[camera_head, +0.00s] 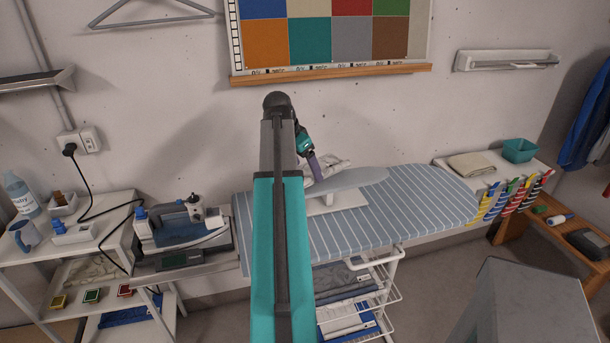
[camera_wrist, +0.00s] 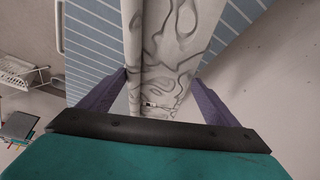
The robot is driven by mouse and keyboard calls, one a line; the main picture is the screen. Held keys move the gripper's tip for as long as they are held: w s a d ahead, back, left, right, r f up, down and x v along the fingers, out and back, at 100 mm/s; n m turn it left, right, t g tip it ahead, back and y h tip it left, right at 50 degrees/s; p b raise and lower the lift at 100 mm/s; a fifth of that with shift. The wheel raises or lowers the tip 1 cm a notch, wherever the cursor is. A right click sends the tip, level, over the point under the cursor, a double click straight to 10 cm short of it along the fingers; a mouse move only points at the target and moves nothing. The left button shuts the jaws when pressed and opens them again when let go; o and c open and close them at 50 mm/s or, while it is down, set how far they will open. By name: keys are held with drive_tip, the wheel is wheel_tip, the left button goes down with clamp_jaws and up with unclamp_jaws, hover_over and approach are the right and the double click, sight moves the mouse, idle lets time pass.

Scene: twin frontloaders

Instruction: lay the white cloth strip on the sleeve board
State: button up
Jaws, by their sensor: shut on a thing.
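The sleeve board (camera_head: 362,177) is a narrow grey board raised on a white stand on top of the striped ironing board. My gripper (camera_head: 315,170) is at its left end, beside the white cloth strip (camera_head: 334,166), which looks bunched there. In the wrist view, the cloth strip (camera_wrist: 172,50) is white with grey curving lines and a lengthwise fold, and it runs up between the two purple fingers of my gripper (camera_wrist: 165,102). The gripper is shut on the cloth. My arm hides part of the left side. I cannot tell how much of the cloth touches the sleeve board.
The ironing board (camera_head: 430,200) has blue and white stripes. An iron station (camera_head: 180,228) stands to its left. A folded beige cloth (camera_head: 471,164) and a teal bin (camera_head: 519,150) are at the right. A wire rack (camera_head: 385,290) is below. The ironing board's right part is clear.

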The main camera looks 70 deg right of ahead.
sight(305, 174)
drive_tip(key=shift+f, duration=0.3)
drive_tip(key=shift+f+p, duration=0.65)
drive_tip(key=shift+f, duration=0.8)
drive_tip(key=shift+f, duration=0.1)
drive_tip(key=o, duration=1)
drive_tip(key=shift+b+v, duration=1.3)
drive_tip(key=shift+v, duration=4.85)
drive_tip(key=shift+d, duration=0.1)
